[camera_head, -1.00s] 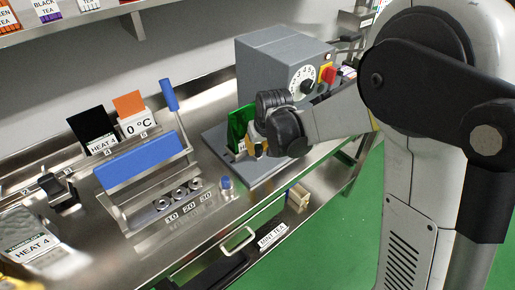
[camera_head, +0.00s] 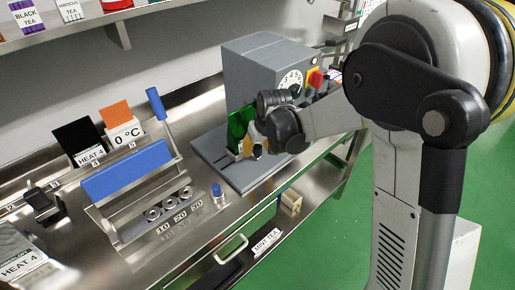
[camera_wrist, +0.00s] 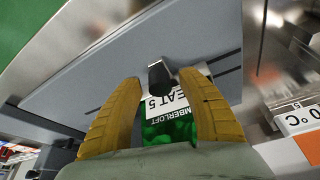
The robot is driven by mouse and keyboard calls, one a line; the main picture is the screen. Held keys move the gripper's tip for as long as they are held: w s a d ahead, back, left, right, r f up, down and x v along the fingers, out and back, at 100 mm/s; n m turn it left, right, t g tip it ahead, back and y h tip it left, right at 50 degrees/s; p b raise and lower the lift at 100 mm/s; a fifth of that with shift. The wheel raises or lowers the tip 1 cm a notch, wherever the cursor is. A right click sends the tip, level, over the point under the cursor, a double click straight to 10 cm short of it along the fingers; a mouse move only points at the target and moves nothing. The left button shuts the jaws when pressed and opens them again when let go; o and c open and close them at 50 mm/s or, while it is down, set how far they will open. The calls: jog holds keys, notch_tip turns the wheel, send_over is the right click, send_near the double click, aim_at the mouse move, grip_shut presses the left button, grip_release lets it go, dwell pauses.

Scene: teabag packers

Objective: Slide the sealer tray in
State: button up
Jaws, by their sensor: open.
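The sealer (camera_head: 265,75) is a grey box with a numbered dial and a red switch, at the back of the bench in the head view. Its grey tray (camera_head: 213,162) lies in front of it; the tray plate also shows in the wrist view (camera_wrist: 80,90). A black knob (camera_wrist: 160,76) stands at the plate, between my fingertips. A green packet (camera_head: 238,128) with a "HEAT 5" label (camera_wrist: 168,105) stands by the tray. My gripper (camera_head: 254,150) is at the tray; its yellow fingers (camera_wrist: 160,84) are open on either side of the knob, with gaps showing.
A blue-topped holder (camera_head: 127,172), a blue-handled lever (camera_head: 157,105) and a "0 °C" label (camera_head: 124,132) stand left of the sealer. A small blue-topped peg (camera_head: 216,190) is near the front edge. Shelves with tea boxes (camera_head: 70,10) hang above.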

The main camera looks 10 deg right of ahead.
jog(key=v, duration=1.2)
